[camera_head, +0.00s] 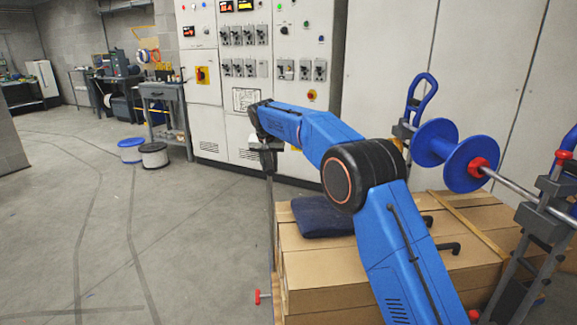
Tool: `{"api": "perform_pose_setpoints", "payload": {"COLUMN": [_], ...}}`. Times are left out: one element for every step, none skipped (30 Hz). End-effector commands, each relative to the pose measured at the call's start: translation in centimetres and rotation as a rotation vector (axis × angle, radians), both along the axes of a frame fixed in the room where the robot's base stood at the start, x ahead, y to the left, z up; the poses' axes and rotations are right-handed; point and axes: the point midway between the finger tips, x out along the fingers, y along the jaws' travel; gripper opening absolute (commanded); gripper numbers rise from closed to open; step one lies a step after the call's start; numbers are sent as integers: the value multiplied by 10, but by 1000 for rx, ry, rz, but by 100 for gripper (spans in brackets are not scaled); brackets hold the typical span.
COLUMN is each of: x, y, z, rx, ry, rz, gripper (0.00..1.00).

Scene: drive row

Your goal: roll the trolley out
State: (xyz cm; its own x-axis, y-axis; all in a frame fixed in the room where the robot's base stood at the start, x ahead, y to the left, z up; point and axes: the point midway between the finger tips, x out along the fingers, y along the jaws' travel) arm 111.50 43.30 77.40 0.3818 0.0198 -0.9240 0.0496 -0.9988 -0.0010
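A low load of brown cardboard boxes (330,272) stands at the lower right, with wooden edging and a folded dark blue cloth (322,216) on top. It may be the trolley's load; no wheels show. A thin grey upright post (270,215) stands at its left side, with a red-ended knob (262,297) low down beside it. My blue arm reaches across the boxes, and my dark gripper (266,158) is at the top of this post. The fingers are small and dark, so I cannot tell whether they are closed on it.
A blue spool (450,155) on a steel rod stands in grey stands at the right. Pale control cabinets (250,70) line the back. The marked floor (110,240) at left is clear.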

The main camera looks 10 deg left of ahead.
Motion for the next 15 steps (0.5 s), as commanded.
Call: {"api": "perform_pose_setpoints", "payload": {"x": [-2, -4, -6, -7, -7, -8, -9, -10, -11, -12, -12, -13, -13, -13, -14], "y": [11, 17, 23, 28, 32, 37, 40, 44, 47, 50, 52, 54, 55, 56, 57], "z": [0, 0, 0, 0, 1, 0, 0, 0, 0, 1, 1, 1, 1, 1, 1], "rx": [1, 1, 0, 0, 0, 0, 0, 0, 0, 0, 0, 0, 0, 1, 1], "ry": [-1, -2, -1, -1, -2, -2, -1, -1, -1, -1, -1, -1, -1, -1, -2], "rz": [0, 0, 0, 0, 0, -1, -1, -2, -2, -2, -2, -2, -2, -3, -3], "gripper": [0, 0, 0, 0, 0, 0, 0, 0, 0, 0, 0, 0, 0, 0, 0]}}
